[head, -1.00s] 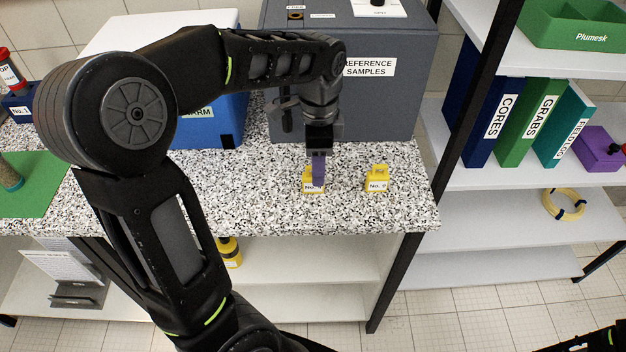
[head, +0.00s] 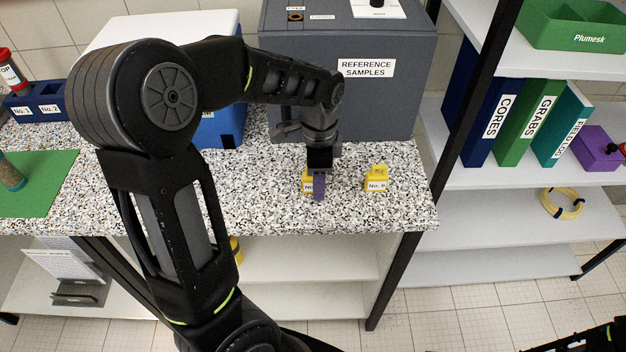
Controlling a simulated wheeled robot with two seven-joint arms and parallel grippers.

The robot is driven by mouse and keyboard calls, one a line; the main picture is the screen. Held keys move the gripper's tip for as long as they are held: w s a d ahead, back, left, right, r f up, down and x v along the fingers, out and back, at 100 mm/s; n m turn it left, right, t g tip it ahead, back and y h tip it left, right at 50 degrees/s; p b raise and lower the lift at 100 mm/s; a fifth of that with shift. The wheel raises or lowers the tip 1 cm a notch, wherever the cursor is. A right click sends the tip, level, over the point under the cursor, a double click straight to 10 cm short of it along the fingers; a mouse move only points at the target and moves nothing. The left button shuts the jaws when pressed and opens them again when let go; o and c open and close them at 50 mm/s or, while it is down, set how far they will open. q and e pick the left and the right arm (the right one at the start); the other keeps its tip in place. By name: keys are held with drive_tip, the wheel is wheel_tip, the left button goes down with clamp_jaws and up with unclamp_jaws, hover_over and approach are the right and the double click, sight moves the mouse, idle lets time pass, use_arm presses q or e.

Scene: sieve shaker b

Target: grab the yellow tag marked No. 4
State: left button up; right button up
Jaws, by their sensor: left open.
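Two yellow tags stand on the speckled bench top (head: 270,215). The left yellow tag (head: 307,177) is partly hidden behind my left gripper (head: 318,195); only "No" of its label shows, so its number cannot be read. The right yellow tag (head: 377,178) stands clear, and its label's number is too small to read surely. My left gripper points down, open, with its purple fingertips over the front right side of the left tag. I cannot tell whether they touch it. My right gripper is not recognisable; only a dark part of my body shows at the bottom right corner.
A grey "REFERENCE SAMPLES" box (head: 345,110) stands behind the tags. A blue box with a white lid (head: 213,130) is behind my left arm. A green mat (head: 35,190) lies at the left. The bench's right front is clear. Shelves with binders (head: 495,120) stand at the right.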

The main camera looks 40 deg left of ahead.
use_arm(q)
drive_tip(key=shift+c, duration=0.6)
clamp_jaws()
drive_tip(key=shift+r, duration=0.1)
wheel_tip(320, 180, up, 10)
drive_tip(key=shift+f+b, duration=0.1)
drive_tip(key=shift+b, duration=0.35)
idle(0.5)
